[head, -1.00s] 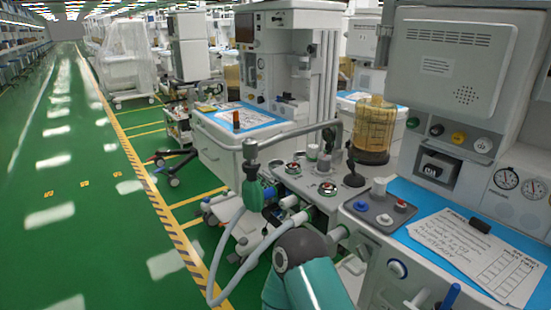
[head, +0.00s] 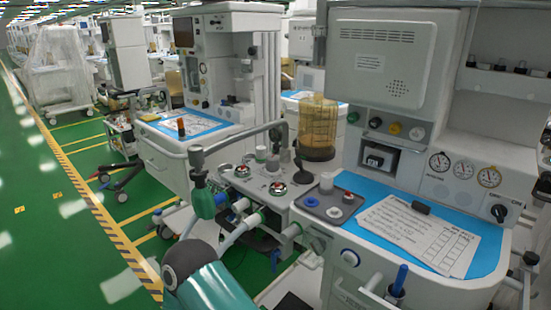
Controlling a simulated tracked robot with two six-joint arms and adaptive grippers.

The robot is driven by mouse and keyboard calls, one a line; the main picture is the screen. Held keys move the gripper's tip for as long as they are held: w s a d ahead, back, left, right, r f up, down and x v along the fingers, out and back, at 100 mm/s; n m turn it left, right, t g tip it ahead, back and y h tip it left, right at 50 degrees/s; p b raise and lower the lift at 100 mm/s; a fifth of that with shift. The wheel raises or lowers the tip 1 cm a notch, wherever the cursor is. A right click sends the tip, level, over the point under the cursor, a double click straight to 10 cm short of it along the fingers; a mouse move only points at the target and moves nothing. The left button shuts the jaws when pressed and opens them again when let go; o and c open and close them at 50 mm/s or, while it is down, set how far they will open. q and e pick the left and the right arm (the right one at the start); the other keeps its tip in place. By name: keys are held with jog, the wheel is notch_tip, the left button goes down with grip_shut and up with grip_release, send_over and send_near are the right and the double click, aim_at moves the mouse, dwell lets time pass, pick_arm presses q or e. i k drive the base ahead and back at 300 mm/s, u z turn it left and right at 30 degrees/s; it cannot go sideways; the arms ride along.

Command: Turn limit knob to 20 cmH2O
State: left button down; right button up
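An anaesthesia machine's absorber block (head: 235,183) stands left of the middle. On it are two round dials with red and white faces, the left dial (head: 242,171) and the right dial (head: 277,189), and grey knobs (head: 261,153). An amber canister (head: 318,125) rises behind them. I cannot tell which knob is the limit knob, and no scale marks are readable. A teal arm link of mine with a dark rounded joint shows at the bottom left, below the block. Neither gripper shows in the view.
Green floor is open at the far left.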

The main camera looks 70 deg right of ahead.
aim_at(272, 161)
jog(key=u, duration=0.55)
jog(key=i, duration=0.45)
jog(key=z, duration=2.4)
